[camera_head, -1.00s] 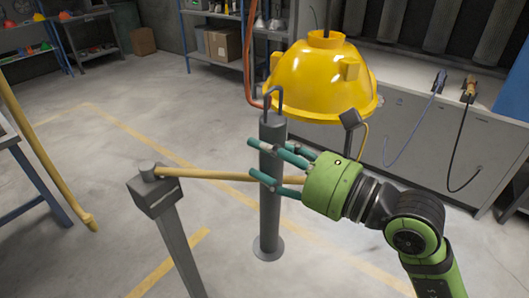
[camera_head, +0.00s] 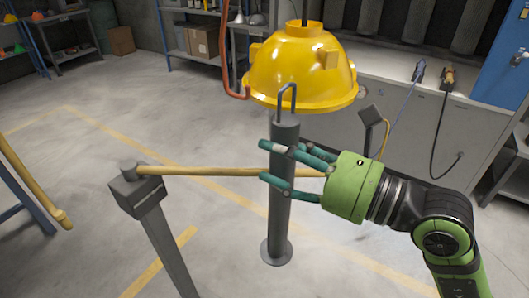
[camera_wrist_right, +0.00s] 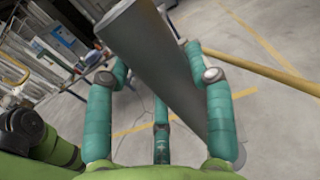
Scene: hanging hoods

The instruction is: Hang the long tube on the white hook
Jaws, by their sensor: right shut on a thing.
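The long tube (camera_head: 278,220) is a grey cylinder with a bent loop at its top and a round flange at its bottom. It hangs nearly upright in my right gripper (camera_head: 270,162), whose teal fingers are shut around its upper part. In the right wrist view the tube (camera_wrist_right: 160,55) runs between the fingers. In the head view its loop overlaps the yellow hood (camera_head: 300,70); I cannot tell whether they touch. I cannot make out a white hook. My left gripper is not in view.
A yellow bar (camera_head: 200,171) runs from a grey post (camera_head: 137,188) and passes behind the tube. A second post (camera_head: 371,116) stands at the right. An orange hook (camera_head: 226,75) hangs left of the hood. A grey bench stands behind. The floor at left is fairly open.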

